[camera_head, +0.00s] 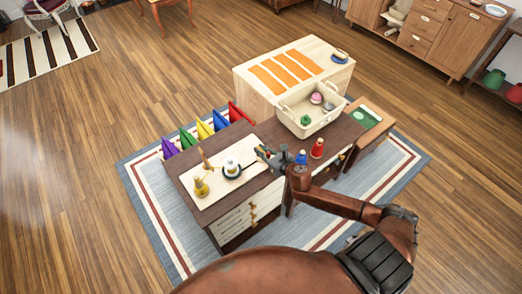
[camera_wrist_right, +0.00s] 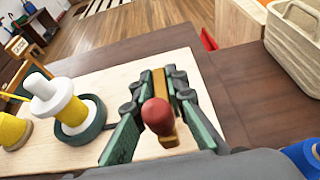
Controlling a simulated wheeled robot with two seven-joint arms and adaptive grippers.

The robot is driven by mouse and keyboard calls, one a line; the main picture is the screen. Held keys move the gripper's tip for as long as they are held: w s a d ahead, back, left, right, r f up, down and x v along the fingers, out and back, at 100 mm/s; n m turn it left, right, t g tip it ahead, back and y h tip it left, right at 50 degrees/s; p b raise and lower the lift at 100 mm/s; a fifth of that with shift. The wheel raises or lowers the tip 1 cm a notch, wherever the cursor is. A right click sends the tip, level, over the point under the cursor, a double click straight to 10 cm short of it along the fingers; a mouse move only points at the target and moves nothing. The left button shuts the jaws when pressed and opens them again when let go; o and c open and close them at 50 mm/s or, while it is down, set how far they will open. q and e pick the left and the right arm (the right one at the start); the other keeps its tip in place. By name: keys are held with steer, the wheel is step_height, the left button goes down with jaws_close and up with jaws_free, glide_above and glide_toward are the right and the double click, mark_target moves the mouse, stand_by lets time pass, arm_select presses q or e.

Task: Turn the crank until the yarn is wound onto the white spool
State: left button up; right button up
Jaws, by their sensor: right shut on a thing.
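The white spool (camera_head: 231,165) stands upright on a dark round base on a pale board; it also shows in the right wrist view (camera_wrist_right: 42,86). In that view yellow yarn (camera_wrist_right: 66,115) is around its lower part. A yellow yarn supply (camera_head: 200,187) stands to its left on the same board, also seen in the wrist view (camera_wrist_right: 13,131). My right gripper (camera_head: 264,153) is just right of the spool, shut on the crank, whose red knob (camera_wrist_right: 157,116) and brass-coloured bar show between the fingers. How the crank joins the base is hidden. My left gripper is in neither view.
A cream basket (camera_head: 312,122) with several small items stands behind right of the gripper. A blue bottle (camera_head: 301,157) and a red bottle (camera_head: 318,148) stand close to my right arm. Coloured panels (camera_head: 205,130) line the table's far left side.

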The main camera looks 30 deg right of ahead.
jaws_close()
steer(key=shift+r+m+h+p, duration=0.2)
steer(key=shift+m+h+p, duration=0.45)
steer(key=shift+p, duration=0.3)
steer(key=m+g+h+p, duration=0.1)
steer(key=m+h+p, duration=0.3)
steer(key=p, duration=0.1)
steer(key=shift+a+h, duration=0.15)
steer(key=shift+h, duration=0.2)
steer(key=shift+m+g+h+p, duration=0.5)
steer(key=shift+m+h+p, duration=0.2)
steer(key=shift+m+h, duration=0.35)
steer(key=shift+m+g+h+p, duration=0.45)
steer(key=shift+m+g+h, duration=0.15)
steer(key=shift+m+h, duration=0.2)
steer(key=shift+f+m+g+h, duration=0.1)
steer(key=shift+m+g+h, duration=0.6)
steer(key=shift+m+h, duration=0.1)
steer(key=shift+m+g+h, duration=0.95)
steer(key=shift+m+g, duration=0.45)
steer(key=shift+m, duration=0.1)
steer(key=shift+d, duration=0.2)
